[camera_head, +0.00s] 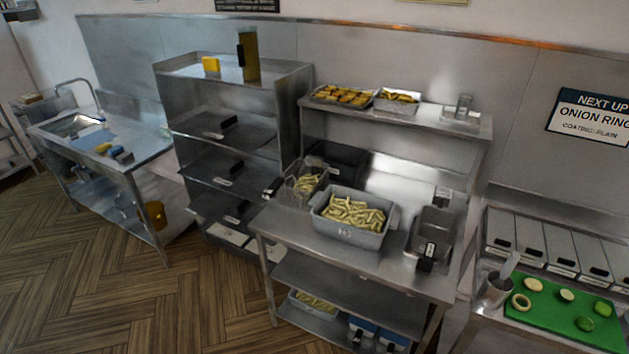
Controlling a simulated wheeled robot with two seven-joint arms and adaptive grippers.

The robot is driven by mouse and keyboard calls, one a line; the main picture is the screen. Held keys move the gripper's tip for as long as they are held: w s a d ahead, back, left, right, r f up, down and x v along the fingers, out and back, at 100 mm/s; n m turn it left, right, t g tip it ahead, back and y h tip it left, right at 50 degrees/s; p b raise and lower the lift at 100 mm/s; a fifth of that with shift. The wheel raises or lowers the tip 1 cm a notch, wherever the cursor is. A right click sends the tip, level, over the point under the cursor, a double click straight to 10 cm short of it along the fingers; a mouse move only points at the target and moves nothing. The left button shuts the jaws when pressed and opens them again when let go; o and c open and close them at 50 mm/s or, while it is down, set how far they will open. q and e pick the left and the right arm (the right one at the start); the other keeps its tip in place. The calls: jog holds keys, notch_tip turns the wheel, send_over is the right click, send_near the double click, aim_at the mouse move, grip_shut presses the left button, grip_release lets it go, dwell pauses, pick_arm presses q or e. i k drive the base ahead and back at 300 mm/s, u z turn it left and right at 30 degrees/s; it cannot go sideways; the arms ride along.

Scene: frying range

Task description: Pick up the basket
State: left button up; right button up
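A wire basket (322,180) with some fries in it sits at the left of the steel work table, with a dark handle end (272,188) towards the front left. A grey tub (345,235) full of fries stands just to its right and front. At the table's right end is a metal container (434,222) with a black, labelled part at its front; I cannot tell whether it is a second basket. Neither of my grippers is in view.
The steel table (365,262) has bare surface in front of the tub. A shelf rack (205,165) stands close on its left. A green cutting board (560,318) with sliced rings lies at right. The wooden floor (130,290) is clear at front left.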

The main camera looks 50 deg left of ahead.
aim_at(295, 187)
jog(key=u, duration=0.3)
jog(key=i, duration=0.8)
jog(key=u, duration=0.6)
